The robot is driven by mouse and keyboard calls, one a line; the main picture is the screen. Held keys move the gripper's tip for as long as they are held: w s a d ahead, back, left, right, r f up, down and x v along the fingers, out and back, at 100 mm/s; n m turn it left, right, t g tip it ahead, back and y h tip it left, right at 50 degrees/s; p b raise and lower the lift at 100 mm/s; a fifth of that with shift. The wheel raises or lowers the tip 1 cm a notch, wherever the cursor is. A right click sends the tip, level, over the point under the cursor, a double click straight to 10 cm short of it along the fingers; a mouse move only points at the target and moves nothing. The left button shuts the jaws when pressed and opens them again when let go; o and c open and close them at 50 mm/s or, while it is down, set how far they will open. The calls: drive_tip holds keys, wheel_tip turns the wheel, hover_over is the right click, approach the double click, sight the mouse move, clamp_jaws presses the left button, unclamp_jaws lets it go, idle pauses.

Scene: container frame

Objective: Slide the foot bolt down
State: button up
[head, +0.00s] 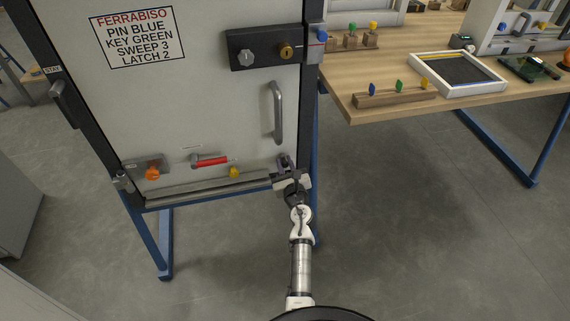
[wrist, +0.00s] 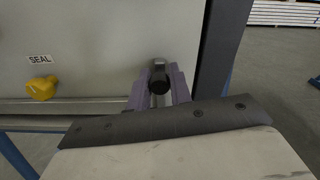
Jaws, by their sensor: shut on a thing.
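My gripper (head: 286,172) is at the lower right corner of the pale door (head: 150,105).
A yellow seal knob (wrist: 41,88), a red-handled lever (head: 210,161) and an orange knob (head: 152,173) sit left along the door's lower part. A grey door handle (head: 276,112) is above my gripper. A wooden table (head: 400,110) stands to the right. The floor between is clear.

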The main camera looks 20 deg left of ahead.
sight(285, 170)
clamp_jaws()
wheel_tip(285, 170, down, 3)
drive_tip(key=b, duration=0.2)
drive_tip(key=shift+b, duration=0.35)
drive_tip(key=o, duration=0.6)
unclamp_jaws()
drive_tip(key=shift+f, duration=0.15)
drive_tip(key=shift+o, duration=0.2)
